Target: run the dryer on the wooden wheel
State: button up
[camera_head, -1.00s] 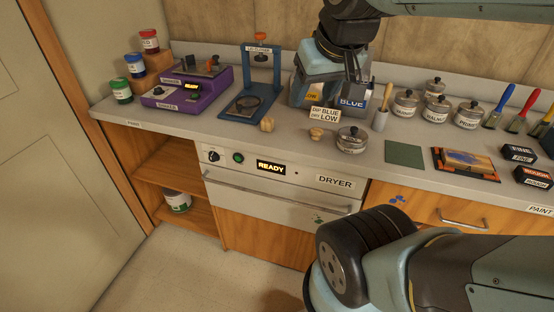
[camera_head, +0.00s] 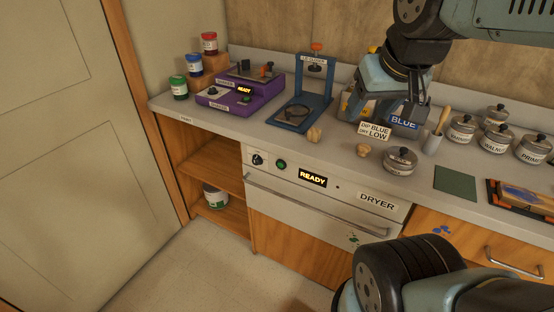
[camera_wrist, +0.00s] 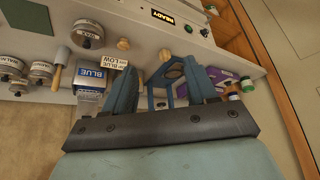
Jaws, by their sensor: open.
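The dryer (camera_head: 310,196) is a white-fronted drawer under the counter, with a long handle, a knob, a green button (camera_head: 281,163) and a lit display reading READY (camera_head: 313,177). Its front looks shut; its inside is hidden. The READY display also shows at the top of the wrist view (camera_wrist: 163,17). Two small wooden pieces, (camera_head: 314,134) and (camera_head: 364,150), stand on the counter above it; I cannot tell whether either is a wheel. My gripper (camera_wrist: 160,88) is open and empty in the wrist view, with its fingers apart above the counter. In the head view its fingertips are unclear.
A blue clamp stand (camera_head: 307,97) and purple machine (camera_head: 242,91) stand left on the counter. Floor before the cabinet is clear.

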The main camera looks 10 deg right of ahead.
grip_shut()
dwell(0.4)
dwell(1.2)
